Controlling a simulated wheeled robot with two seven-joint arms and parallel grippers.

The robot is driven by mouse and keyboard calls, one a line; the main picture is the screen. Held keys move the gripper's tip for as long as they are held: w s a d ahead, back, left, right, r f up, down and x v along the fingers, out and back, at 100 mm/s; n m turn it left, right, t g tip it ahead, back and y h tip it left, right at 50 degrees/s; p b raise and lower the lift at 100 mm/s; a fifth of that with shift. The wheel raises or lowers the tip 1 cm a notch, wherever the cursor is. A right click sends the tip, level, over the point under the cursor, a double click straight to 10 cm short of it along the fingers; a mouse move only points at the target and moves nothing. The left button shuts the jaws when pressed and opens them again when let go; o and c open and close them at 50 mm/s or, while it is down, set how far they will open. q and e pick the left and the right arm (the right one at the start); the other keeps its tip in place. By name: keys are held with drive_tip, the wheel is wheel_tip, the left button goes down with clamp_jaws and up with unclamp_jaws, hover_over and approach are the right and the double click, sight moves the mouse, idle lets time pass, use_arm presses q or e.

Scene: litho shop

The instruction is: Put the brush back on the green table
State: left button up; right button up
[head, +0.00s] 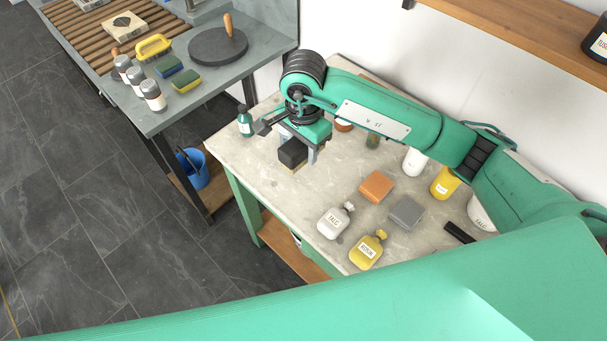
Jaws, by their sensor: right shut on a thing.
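My right gripper (300,144) hangs over the left part of the green table (232,152), which has green legs and a pale stone-like top. It is shut on a black block with a tan lower edge, which looks like the brush (291,154). The brush appears to be held above the tabletop, though the gap is hard to judge. The gripper hides part of it. My left gripper is not in view.
A dark green bottle (245,122) stands left of the gripper. An orange block (376,187), a grey block (406,212), a talc bottle (334,221) and a yellow bottle (367,251) are to the right. A grey bench (215,85) stands left; a wooden shelf (510,45) is above.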

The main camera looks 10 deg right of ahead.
sight(303, 190)
wheel_tip(303, 190, down, 15)
drive_tip(key=p, duration=0.4)
drive_tip(key=shift+w, duration=0.1)
drive_tip(key=shift+f, duration=0.1)
drive_tip(key=shift+f+b, duration=0.15)
drive_tip(key=shift+b, duration=0.15)
drive_tip(key=o, duration=0.9)
drive_tip(key=shift+o, duration=0.2)
